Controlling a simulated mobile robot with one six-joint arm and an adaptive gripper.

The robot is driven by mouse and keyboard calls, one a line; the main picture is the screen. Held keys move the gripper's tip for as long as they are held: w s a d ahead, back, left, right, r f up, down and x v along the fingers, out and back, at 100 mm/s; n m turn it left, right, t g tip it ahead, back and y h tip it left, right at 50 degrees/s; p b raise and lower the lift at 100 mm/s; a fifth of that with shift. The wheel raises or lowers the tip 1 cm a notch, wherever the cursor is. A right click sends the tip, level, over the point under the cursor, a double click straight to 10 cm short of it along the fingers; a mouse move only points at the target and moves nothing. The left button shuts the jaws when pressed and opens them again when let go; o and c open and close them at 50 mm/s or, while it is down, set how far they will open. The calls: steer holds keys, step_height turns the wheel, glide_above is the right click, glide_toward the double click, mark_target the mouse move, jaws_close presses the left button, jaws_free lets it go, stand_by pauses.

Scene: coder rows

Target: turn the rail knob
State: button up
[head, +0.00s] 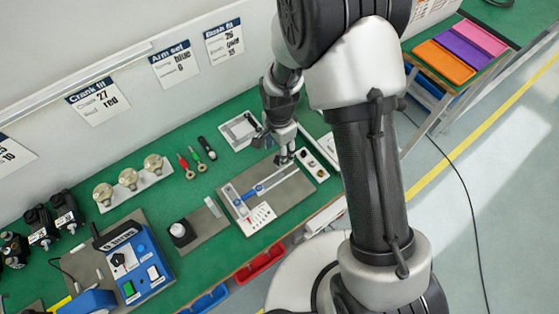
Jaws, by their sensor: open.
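A grey plate (290,203) on the green bench carries a pale rail (272,181) running diagonally. A blue part (250,196) sits near the rail's lower left end. My gripper (272,150) is open, pointing down near the rail's upper right end. A small dark shape lies at that end, and I cannot tell whether it is the rail knob or part of my finger. I see no clear gap or contact between the gripper and the rail. My arm covers the area just right of the plate.
A blue control box (137,262) is at lower left. Brass-coloured knobs (129,178) stand on a white strip behind. A white tray (238,131) lies near the wall. Coloured trays (443,61) are at upper right.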

step_height(320, 180, down, 7)
steer(key=shift+b, duration=0.8)
steer(key=shift+c, duration=0.5)
steer(key=c, duration=1)
